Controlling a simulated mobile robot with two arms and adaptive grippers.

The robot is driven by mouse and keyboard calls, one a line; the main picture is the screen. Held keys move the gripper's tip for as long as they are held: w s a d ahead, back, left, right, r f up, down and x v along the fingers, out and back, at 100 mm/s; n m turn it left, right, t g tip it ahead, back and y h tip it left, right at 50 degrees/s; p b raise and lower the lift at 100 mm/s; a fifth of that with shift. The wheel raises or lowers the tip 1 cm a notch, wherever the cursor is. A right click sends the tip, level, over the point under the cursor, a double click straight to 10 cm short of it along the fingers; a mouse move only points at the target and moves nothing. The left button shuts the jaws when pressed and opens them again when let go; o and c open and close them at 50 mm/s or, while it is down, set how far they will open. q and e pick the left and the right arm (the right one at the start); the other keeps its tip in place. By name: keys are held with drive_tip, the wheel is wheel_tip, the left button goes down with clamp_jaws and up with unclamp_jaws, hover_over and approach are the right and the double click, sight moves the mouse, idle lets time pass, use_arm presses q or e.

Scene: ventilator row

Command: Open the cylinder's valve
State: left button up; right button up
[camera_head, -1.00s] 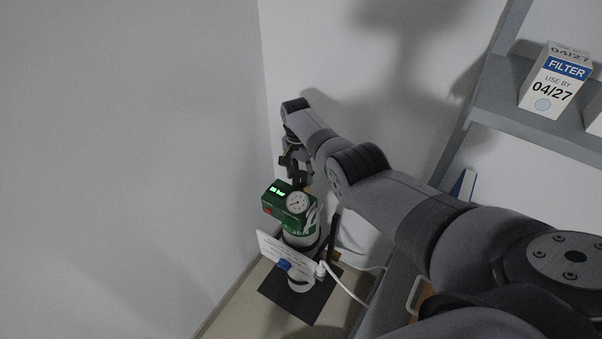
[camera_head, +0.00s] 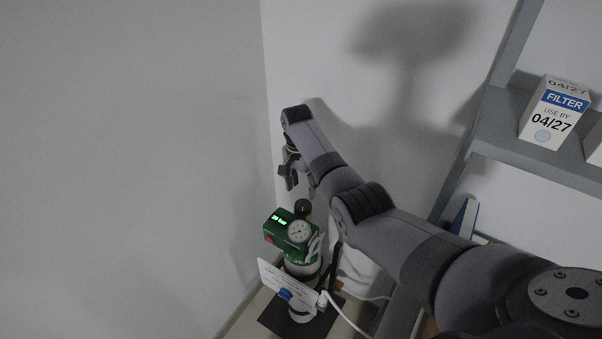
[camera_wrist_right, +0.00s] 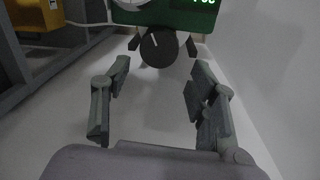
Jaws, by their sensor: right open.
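The cylinder (camera_head: 303,264) stands upright in the corner, with a green head (camera_head: 281,232) bearing a round gauge and a lit green display. Its black round valve knob (camera_head: 303,207) sticks out of the head on the far side. In the right wrist view the knob (camera_wrist_right: 159,48) faces me, with a white mark on it. My right gripper (camera_head: 291,178) is open and empty, just above and apart from the knob. In the right wrist view its fingers (camera_wrist_right: 160,78) stand spread on either side below the knob. My left gripper is not in view.
A white card (camera_head: 285,284) hangs at the cylinder's front, and a white hose (camera_head: 349,318) runs beside it. Walls close in behind and to the left. A grey shelf (camera_head: 500,135) with a filter box (camera_head: 554,112) is at the right. A yellow-orange box (camera_wrist_right: 33,15) shows in the wrist view.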

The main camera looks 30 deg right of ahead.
sight(301, 202)
drive_tip(key=r, duration=0.5)
drive_tip(key=shift+w+a+r, duration=0.1)
drive_tip(key=shift+w+r, duration=0.1)
drive_tip(key=shift+r, duration=0.1)
